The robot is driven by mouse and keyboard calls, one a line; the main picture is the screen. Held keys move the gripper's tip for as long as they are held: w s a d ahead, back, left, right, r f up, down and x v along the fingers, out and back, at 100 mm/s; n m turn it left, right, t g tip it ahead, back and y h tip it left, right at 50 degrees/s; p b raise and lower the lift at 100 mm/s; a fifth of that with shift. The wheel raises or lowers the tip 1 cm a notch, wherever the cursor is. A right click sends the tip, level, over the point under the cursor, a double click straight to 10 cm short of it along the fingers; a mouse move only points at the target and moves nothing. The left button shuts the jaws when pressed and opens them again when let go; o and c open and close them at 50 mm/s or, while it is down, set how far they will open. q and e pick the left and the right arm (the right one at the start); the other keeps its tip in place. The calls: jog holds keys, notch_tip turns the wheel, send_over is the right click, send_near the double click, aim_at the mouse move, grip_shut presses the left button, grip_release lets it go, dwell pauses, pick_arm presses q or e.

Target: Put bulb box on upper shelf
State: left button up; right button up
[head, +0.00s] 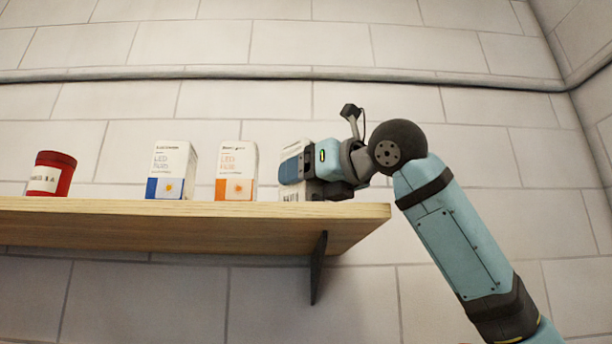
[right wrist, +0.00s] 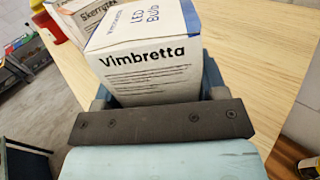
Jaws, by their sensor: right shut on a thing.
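A white bulb box marked "Vimbretta" and "LED Bulb" (right wrist: 148,62) is between the fingers of my right gripper (head: 300,168). In the head view the gripper hides most of this bulb box (head: 287,192), which is at the right end of the wooden shelf (head: 200,212). In the right wrist view the box stands upright over the shelf (right wrist: 255,70). I cannot tell if its base touches the wood. The right gripper is shut on the box. My left gripper is not in view.
A white box with an orange band (head: 237,170) stands just left of the held box. Farther left are a white box with a blue band (head: 170,170) and a red canister (head: 52,174). A dark bracket (head: 318,268) supports the shelf. A pipe (head: 230,73) runs along the wall above.

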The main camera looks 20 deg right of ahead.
jog(key=shift+s, duration=0.1)
jog(key=shift+s+a+f, duration=0.1)
jog(key=o, duration=0.8)
jog(key=shift+o, duration=0.9)
jog(key=shift+r, duration=0.2)
jog(key=b+v, duration=0.3)
jog(key=v, duration=0.8)
jog(key=shift+b, duration=0.4)
jog(key=shift+s+d, duration=0.25)
jog(key=shift+s, duration=0.15)
